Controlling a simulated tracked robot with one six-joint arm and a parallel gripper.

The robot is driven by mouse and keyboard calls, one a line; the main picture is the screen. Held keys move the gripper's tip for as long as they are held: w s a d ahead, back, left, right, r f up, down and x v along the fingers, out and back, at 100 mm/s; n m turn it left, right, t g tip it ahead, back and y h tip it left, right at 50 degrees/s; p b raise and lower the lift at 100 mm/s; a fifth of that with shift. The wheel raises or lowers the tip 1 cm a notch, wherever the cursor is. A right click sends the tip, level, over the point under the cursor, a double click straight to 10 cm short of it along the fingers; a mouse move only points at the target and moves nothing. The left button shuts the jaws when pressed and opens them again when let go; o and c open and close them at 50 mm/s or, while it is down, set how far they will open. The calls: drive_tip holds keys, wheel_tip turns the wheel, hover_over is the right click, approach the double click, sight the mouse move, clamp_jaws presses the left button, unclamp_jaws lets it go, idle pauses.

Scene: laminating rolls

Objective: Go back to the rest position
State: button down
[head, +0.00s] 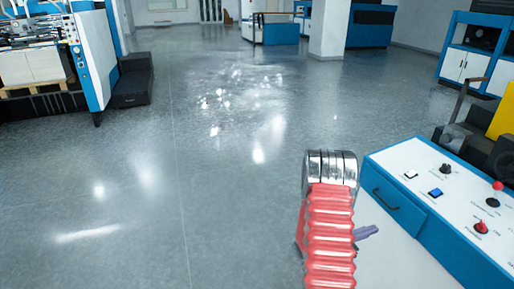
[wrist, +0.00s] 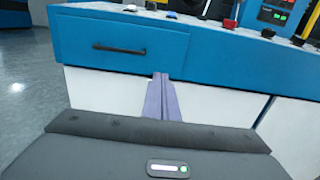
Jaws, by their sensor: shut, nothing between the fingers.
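My gripper (wrist: 161,78) shows in the wrist view as two purple fingers pressed together, with nothing between them. It points at the white front of a control console, just below the console's blue drawer (wrist: 180,53). I cannot tell whether the fingertips touch the console. In the head view, a purple finger part of my gripper (head: 367,232) sticks out to the right from behind my red ribbed arm. The rest of the gripper is hidden there. The console (head: 415,155) stands right beside the arm on the right.
The console top carries a red-topped lever (head: 495,193), a red knob (head: 481,227) and a blue button (head: 435,192). A printing machine (head: 88,60) with a black step (head: 132,80) stands at left. A pillar (head: 329,30) stands farther back. The middle floor is clear.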

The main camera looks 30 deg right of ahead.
drive_tip(key=s+a+f+m+g+y, duration=0.3)
drive_tip(key=s+a+f+m, duration=0.1)
drive_tip(key=s, duration=0.3)
drive_tip(key=s+a+r+m+g+y, duration=0.1)
drive_tip(key=s+a+r+m+y, duration=0.1)
drive_tip(key=a+m+y, duration=0.15)
drive_tip(key=s+a+r+m+g+y, duration=0.1)
drive_tip(key=s+a+r+m+y, duration=0.1)
drive_tip(key=a, duration=0.3)
drive_tip(key=w+a+r+m+t+y, duration=0.2)
drive_tip(key=w+a+r+m+t, duration=0.15)
drive_tip(key=a, duration=0.55)
drive_tip(key=w+a+r+m+t+y, duration=0.25)
drive_tip(key=a+r, duration=0.25)
drive_tip(key=a, duration=0.4)
drive_tip(key=w+a+r+m+t+y, duration=0.2)
drive_tip(key=w+a+r, duration=0.2)
drive_tip(key=a, duration=0.5)
drive_tip(key=a+r+n+t+y, duration=0.2)
drive_tip(key=a+r+t, duration=0.5)
drive_tip(key=a+r, duration=0.6)
drive_tip(key=shift+w+a+r, duration=0.15)
drive_tip(key=shift+a+r, duration=0.05)
drive_tip(key=shift+a, duration=0.4)
